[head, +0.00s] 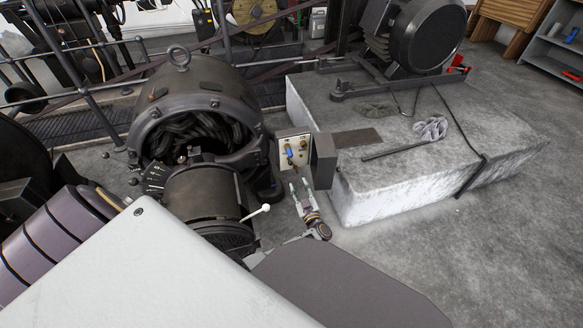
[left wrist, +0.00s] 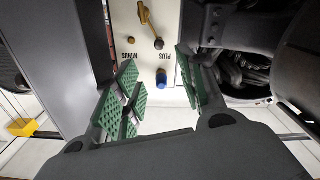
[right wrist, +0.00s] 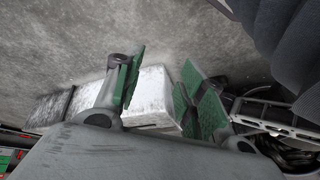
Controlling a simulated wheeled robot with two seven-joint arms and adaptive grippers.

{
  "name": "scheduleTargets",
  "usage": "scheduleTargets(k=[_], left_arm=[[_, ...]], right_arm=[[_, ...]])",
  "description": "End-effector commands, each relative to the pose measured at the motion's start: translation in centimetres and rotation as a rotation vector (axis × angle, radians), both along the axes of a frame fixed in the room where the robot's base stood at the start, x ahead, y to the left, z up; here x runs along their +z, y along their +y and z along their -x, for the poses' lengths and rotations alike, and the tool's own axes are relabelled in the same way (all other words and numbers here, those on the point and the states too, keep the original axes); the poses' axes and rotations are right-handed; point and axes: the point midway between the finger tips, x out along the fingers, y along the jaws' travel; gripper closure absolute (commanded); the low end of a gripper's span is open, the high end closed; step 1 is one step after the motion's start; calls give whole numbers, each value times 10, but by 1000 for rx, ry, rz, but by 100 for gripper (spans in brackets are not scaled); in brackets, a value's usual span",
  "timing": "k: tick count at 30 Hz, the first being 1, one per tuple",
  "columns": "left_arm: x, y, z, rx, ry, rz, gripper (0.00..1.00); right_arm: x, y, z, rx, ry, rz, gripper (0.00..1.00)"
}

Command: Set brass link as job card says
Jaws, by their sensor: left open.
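A terminal box with a pale panel (head: 284,158) stands between the dynamo and the white block. It shows close up in the left wrist view, with MINUS and PLUS lettering. The brass link (left wrist: 147,20) slants across the panel's upper part, its lower end near a brass post (left wrist: 158,44) on the PLUS side. A second brass post (left wrist: 131,41) stands on the MINUS side, apart from the link. A blue knob (left wrist: 162,77) sits below. My left gripper (head: 299,187) is open and empty, facing the panel. My right gripper (right wrist: 160,90) is open and empty. I see no job card.
The box's grey door (head: 324,160) hangs open at the right. The dynamo (head: 195,125) with a white-knobbed lever (head: 266,208) is at the left. The white block (head: 430,165) bears a rag, a rod and a motor (head: 425,35).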

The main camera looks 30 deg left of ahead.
Motion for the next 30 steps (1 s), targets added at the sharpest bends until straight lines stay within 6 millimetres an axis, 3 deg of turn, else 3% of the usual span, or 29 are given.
scheduleTargets(k=[30], left_arm=[[-1, 89, -77, -2, -1, -1, 60]], right_arm=[[-87, 20, -6, -54, -123, -134, 60]])
